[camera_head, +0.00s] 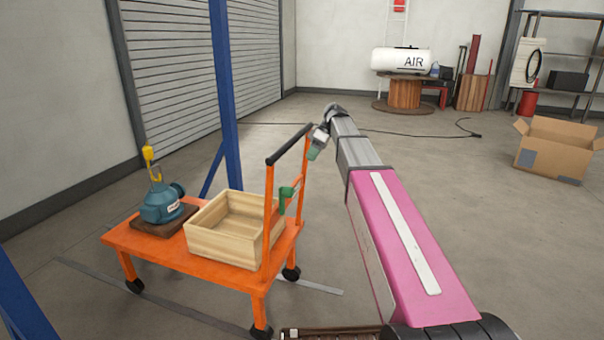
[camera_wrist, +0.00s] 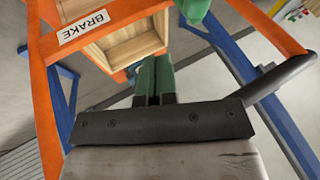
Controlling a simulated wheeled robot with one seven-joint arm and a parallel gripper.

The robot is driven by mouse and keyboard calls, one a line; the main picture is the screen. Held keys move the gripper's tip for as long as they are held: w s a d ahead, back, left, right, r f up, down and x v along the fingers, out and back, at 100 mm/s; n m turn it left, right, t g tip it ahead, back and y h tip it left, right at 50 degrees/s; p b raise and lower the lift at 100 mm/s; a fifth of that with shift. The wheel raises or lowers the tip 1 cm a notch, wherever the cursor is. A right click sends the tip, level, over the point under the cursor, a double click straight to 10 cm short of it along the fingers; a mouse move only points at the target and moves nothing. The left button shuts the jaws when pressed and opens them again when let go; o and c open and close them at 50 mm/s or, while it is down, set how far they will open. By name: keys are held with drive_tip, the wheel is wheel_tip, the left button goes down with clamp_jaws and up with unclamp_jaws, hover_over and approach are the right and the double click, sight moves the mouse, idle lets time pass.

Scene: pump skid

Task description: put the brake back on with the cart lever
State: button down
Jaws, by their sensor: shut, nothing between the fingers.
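The orange cart (camera_head: 190,262) stands at the left of the head view, its push handle (camera_head: 289,146) rising at the right end. The green brake lever (camera_head: 286,194) is on the handle frame, above the deck. In the wrist view, a green part that looks like the lever (camera_wrist: 194,9) shows at the top edge, mostly cut off. A white BRAKE label (camera_wrist: 88,26) is on the orange frame there. My gripper (camera_head: 313,153) has green fingers and is beside the handle's upper right side, above the lever and apart from it. In the wrist view the fingers (camera_wrist: 154,78) are shut and empty.
The cart carries a wooden crate (camera_head: 207,244) and a teal pump (camera_head: 161,204) with a yellow hook above. A blue post (camera_head: 225,90) stands behind the cart. A cardboard box (camera_head: 553,152) is at the far right. The floor right of the cart is mostly clear.

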sight(291, 188)
drive_tip(key=s+a+f, duration=0.6)
drive_tip(key=f, duration=0.2)
drive_tip(key=shift+s+a+f, duration=0.15)
drive_tip(key=shift+a+f, duration=0.05)
drive_tip(key=shift+f, duration=0.05)
idle(0.4)
drive_tip(key=s+t, duration=0.1)
drive_tip(key=s+t+h, duration=0.1)
drive_tip(key=s+a+t, duration=0.1)
drive_tip(key=shift+s+r+n, duration=0.3)
drive_tip(key=shift+r, duration=0.05)
drive_tip(key=shift+s+a+f+n+t+h, duration=0.15)
drive_tip(key=shift+s+a+t+h, duration=0.15)
drive_tip(key=shift+s+t, duration=0.3)
drive_tip(key=shift+s+a+r+n+t+h, duration=0.1)
drive_tip(key=shift+s+a+n+t+h, duration=0.15)
drive_tip(key=shift+s+t, duration=0.3)
drive_tip(key=shift+s+a+f, duration=0.2)
drive_tip(key=shift+s+f, duration=0.05)
drive_tip(key=shift+s, duration=0.3)
drive_tip(key=shift+s+a+f, duration=0.2)
drive_tip(key=shift+s, duration=0.35)
drive_tip(key=shift+s+a+f, duration=0.2)
drive_tip(key=shift+s+f, duration=0.05)
drive_tip(key=shift+s, duration=0.3)
